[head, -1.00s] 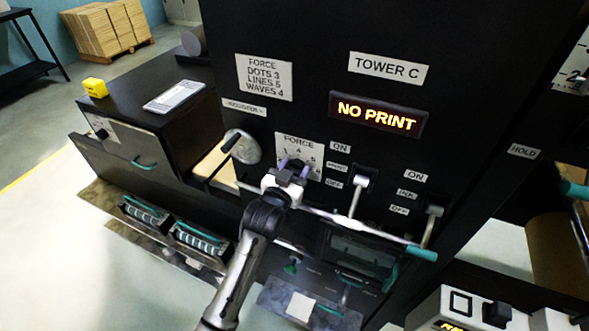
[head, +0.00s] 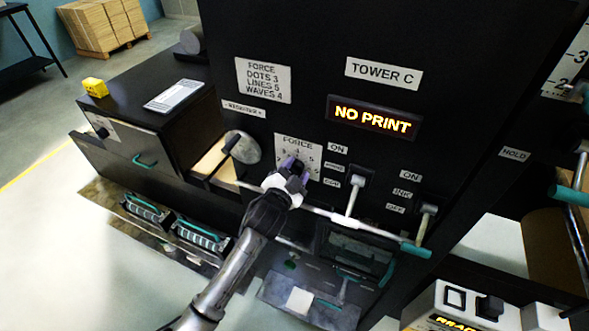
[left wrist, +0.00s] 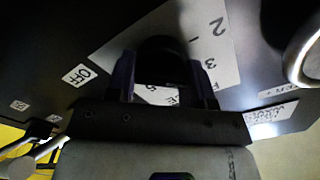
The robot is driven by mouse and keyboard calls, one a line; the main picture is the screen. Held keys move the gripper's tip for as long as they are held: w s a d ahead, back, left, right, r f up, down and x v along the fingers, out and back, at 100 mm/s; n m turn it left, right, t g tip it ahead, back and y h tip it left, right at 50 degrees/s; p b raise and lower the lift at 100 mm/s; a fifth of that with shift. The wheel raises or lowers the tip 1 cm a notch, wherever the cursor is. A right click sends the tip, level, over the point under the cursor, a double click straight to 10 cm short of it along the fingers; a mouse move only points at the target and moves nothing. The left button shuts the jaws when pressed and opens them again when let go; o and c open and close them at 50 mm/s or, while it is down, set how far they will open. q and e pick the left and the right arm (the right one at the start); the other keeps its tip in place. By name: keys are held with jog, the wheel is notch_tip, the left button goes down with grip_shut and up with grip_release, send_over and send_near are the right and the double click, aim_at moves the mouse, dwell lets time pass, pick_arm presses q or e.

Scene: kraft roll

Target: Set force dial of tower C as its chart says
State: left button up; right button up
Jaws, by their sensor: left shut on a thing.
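Tower C is a black cabinet with a TOWER C label (head: 384,73). Its force chart (head: 263,80) reads dots 3, lines 5, waves 4. The lit display (head: 373,119) reads NO PRINT. The force dial's white scale plate (head: 298,147) sits below, its numbers partly hidden. My left gripper (head: 294,169) is at this plate, its fingers shut on the dark force dial knob. In the left wrist view, the dark round knob (left wrist: 162,60) sits between the two fingers against the plate. The dial's setting cannot be read. My right gripper is not in view.
A round metal plate with a dark handle (head: 241,147) is left of the dial. Two levers with white shafts (head: 353,195) stand right of it. A yellow cube (head: 95,87) lies on the left bench.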

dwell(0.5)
pick_arm(q)
jog(key=o, duration=0.9)
jog(key=shift+s+a, duration=0.1)
jog(key=shift+s, duration=0.2)
jog(key=b+v, duration=0.2)
jog(key=v, duration=1.1)
jog(key=shift+s+a, duration=0.1)
jog(key=shift+s, duration=0.05)
jog(key=shift+f, duration=0.1)
